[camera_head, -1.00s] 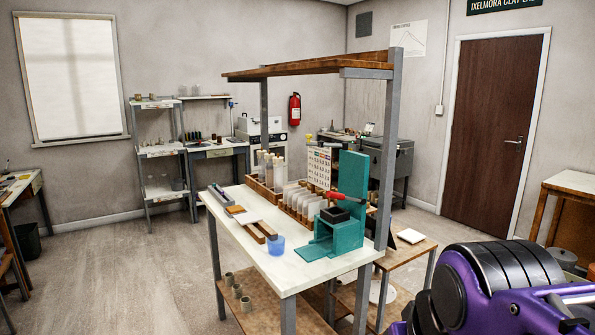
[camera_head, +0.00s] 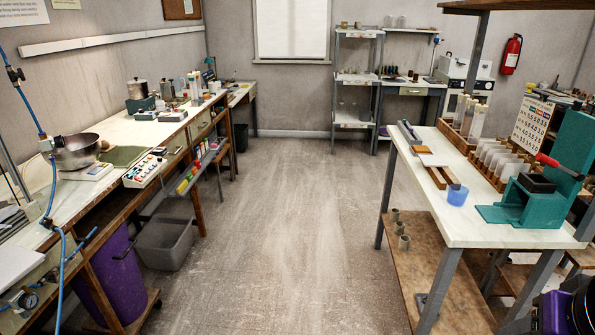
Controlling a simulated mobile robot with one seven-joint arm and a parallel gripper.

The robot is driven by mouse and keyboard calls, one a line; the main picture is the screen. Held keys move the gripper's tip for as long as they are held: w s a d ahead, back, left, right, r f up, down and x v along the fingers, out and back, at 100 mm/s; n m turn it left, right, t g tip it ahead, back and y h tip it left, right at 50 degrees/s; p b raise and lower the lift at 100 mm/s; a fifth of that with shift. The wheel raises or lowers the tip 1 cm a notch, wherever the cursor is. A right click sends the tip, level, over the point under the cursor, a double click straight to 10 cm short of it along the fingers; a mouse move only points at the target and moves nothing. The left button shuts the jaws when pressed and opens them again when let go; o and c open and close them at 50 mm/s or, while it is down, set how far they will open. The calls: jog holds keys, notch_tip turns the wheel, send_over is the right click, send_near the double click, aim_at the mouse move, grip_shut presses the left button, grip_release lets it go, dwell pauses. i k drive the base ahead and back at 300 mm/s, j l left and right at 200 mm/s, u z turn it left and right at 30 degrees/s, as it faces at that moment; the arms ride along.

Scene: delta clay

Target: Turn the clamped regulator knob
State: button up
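A round pressure gauge (camera_head: 25,299) shows at the lower left edge, at the front of the left bench, with a blue hose (camera_head: 55,195) close by. I cannot make out a regulator knob at this size; part of that assembly may be cut off by the frame. On the right bench, a teal fixture (camera_head: 515,213) has a red lever handle (camera_head: 547,160) and a dark block on it; I cannot tell whether this is part of the regulator. A purple and black part of my arm shows at the bottom right corner. My gripper is not in view.
Open floor (camera_head: 290,240) runs between the left bench (camera_head: 100,225) and the white-topped right bench (camera_head: 470,225). A grey bin (camera_head: 165,245) and a purple bin (camera_head: 118,272) stand under the left bench. A blue cup (camera_head: 457,196) stands near the right bench's edge.

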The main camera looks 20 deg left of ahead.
aim_at(25, 314)
jog(key=u, duration=2.35)
jog(key=i+l+u, duration=0.15)
jog(key=i, duration=0.25)
jog(key=i+l+u, duration=0.15)
jog(key=i, duration=0.3)
jog(key=i+l+u, duration=0.15)
jog(key=k+j+z, duration=0.25)
jog(key=i+l+u, duration=0.35)
jog(key=i+l, duration=0.05)
jog(key=i, duration=0.1)
